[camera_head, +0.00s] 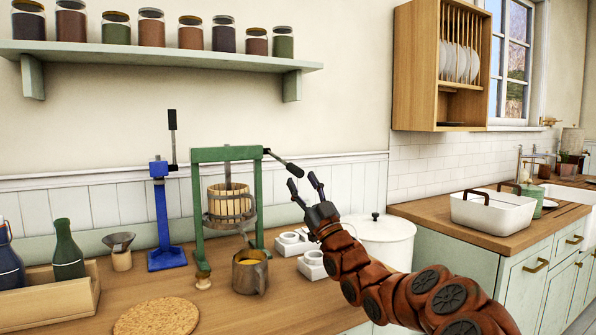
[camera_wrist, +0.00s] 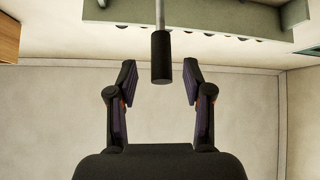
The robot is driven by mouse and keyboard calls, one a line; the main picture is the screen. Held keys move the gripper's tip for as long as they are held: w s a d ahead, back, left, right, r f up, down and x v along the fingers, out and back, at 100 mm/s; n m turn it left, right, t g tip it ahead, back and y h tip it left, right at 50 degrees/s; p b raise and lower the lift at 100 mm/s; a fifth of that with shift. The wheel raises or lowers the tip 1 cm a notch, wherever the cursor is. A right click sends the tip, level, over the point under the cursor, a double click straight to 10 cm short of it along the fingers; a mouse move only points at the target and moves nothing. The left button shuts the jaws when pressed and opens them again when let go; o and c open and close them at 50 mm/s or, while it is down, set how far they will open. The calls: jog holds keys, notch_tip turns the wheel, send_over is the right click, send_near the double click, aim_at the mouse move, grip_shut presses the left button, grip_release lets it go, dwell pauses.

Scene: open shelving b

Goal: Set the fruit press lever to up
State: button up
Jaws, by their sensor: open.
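The fruit press (camera_head: 228,153) is a green frame around a wooden slatted basket (camera_head: 230,203) on the counter. Its lever (camera_head: 284,163) reaches out from the top right of the frame, sloping down to the right to a black grip. My gripper (camera_head: 302,179) is open just below and right of that grip in the head view. In the wrist view the black lever grip (camera_wrist: 161,58) hangs on a grey rod between the two fingertips of my gripper (camera_wrist: 160,68), with gaps on both sides.
A blue stand (camera_head: 165,218) with its own upright black handle is left of the press. A metal mug (camera_head: 250,275) stands in front. White blocks (camera_head: 311,264) and a white lidded pot (camera_head: 378,243) are at right. A jar shelf (camera_head: 160,52) hangs above.

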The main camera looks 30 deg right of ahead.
aim_at(296, 171)
jog(key=x, duration=0.3)
jog(key=shift+w+a+r, duration=0.1)
jog(key=shift+w+a, duration=0.05)
jog(key=shift+w, duration=0.1)
jog(key=shift+w+r, duration=0.3)
jog(key=shift+r, duration=0.05)
grip_shut()
dwell(0.4)
